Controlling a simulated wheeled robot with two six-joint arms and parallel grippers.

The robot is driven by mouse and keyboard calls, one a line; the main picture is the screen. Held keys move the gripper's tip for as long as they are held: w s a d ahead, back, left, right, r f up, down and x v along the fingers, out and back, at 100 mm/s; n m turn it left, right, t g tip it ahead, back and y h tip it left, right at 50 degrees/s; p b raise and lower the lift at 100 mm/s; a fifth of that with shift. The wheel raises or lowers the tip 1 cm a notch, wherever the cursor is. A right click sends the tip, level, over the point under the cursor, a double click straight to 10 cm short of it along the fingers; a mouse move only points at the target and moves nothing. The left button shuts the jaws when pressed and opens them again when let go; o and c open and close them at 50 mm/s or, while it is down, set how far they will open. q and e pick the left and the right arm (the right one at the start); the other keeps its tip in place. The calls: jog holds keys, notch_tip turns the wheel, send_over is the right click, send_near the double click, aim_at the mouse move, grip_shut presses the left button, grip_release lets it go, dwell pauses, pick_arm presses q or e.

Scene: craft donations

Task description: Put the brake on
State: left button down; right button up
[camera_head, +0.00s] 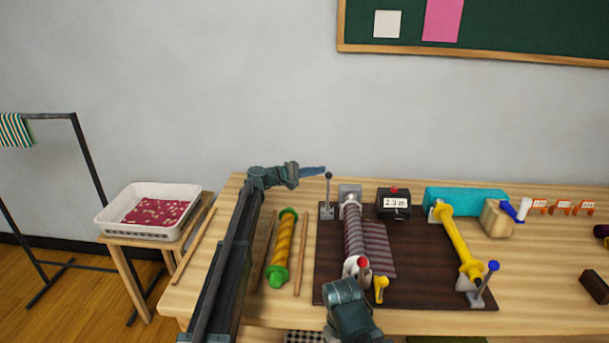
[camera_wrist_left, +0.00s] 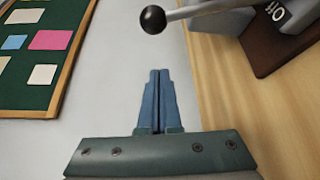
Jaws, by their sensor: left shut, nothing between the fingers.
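A grey lever with a black ball (camera_head: 328,176) stands nearly upright on a small grey base (camera_head: 327,211) at the back left of the dark board. In the left wrist view its black ball (camera_wrist_left: 153,19) is at the top, and its base carries a white label (camera_wrist_left: 278,10) that is turned and partly cut off. My left gripper (camera_head: 324,170) is shut and empty, with its blue fingertips close to the left of the ball in the head view. In the wrist view the fingertips (camera_wrist_left: 159,72) show apart from the ball. My right gripper (camera_head: 348,288) is at the front; its fingers are not clear.
The dark board (camera_head: 430,292) holds a striped roll (camera_head: 353,230), a yellow roller (camera_head: 458,245), a red-knobbed lever (camera_head: 363,263), a blue-knobbed lever (camera_head: 493,266) and a counter (camera_head: 394,203) reading about 2.3 m. A green-and-yellow roller (camera_head: 284,245) and wooden sticks lie left of the board.

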pick_arm(q)
jog(key=shift+s+d+r+p, duration=0.1)
jog(key=shift+s+d+p, duration=0.1)
jog(key=shift+s, duration=0.4)
jog(key=shift+s+d+r+p, duration=0.15)
jog(key=shift+s+d, duration=0.1)
jog(key=shift+s, duration=0.4)
jog(key=shift+s+d+r+p, duration=0.1)
jog(key=shift+s+d, duration=0.1)
jog(key=shift+s, duration=0.4)
pick_arm(e)
jog(key=shift+r, duration=0.35)
pick_arm(q)
jog(key=s+m+t+h+b, duration=0.1)
jog(key=s+m+b, duration=0.3)
jog(key=s, duration=0.5)
jog(key=shift+r+m+h+b, duration=0.4)
jog(key=shift+m+h, duration=0.2)
jog(key=shift+h, duration=0.3)
pick_arm(e)
jog(key=shift+s+f, duration=0.2)
jog(key=shift+f, duration=0.95)
jog(key=shift+s+f, duration=0.15)
jog(key=shift+f, duration=1)
pick_arm(q)
jog(key=shift+s, duration=0.1)
